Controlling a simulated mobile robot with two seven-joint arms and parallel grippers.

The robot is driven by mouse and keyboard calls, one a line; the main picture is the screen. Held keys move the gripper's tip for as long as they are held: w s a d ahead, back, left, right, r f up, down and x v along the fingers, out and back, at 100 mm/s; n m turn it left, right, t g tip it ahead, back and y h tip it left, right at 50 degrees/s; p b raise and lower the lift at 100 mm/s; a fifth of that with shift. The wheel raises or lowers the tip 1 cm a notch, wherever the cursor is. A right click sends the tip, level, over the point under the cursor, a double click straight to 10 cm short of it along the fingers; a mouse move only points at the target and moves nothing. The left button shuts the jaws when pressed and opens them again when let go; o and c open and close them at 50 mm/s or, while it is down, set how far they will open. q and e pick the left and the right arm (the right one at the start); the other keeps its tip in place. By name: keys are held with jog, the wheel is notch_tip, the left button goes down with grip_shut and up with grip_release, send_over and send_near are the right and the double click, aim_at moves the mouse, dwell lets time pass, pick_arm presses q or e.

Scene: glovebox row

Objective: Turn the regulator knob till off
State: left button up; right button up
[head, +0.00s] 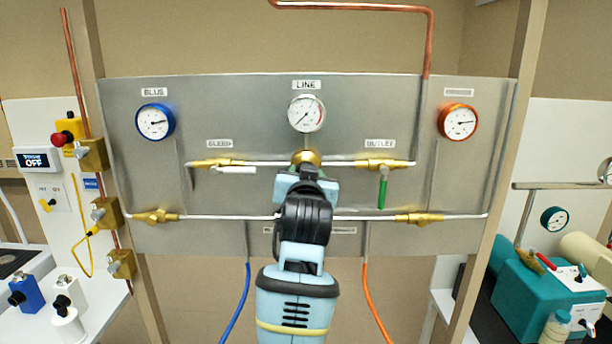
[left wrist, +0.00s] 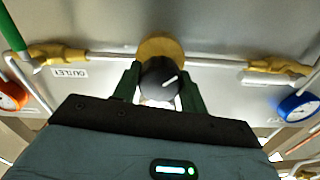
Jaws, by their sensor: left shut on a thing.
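The regulator knob (left wrist: 161,80) is black with a white pointer mark, set in front of a round brass body (left wrist: 160,48) on the grey panel. In the left wrist view, which is upside down to the panel, the mark slants up and to the right. My left gripper (left wrist: 160,88) is shut on the knob, with a green finger on each side. In the head view my left gripper (head: 306,182) covers the knob, and only the brass body (head: 306,156) shows above it. The LINE gauge (head: 306,113) is above, its needle pointing down-left. My right gripper is not in view.
A blue gauge (head: 155,121) and an orange gauge (head: 458,122) flank the panel, both needles pointing right. A white-handled bleed valve (head: 233,169) and a green-handled outlet valve (head: 382,188) sit close beside the gripper. Blue and orange hoses hang below.

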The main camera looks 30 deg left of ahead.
pick_arm(q)
jog(key=shift+n, duration=0.4)
jog(key=o, duration=1)
jog(key=shift+c, duration=0.2)
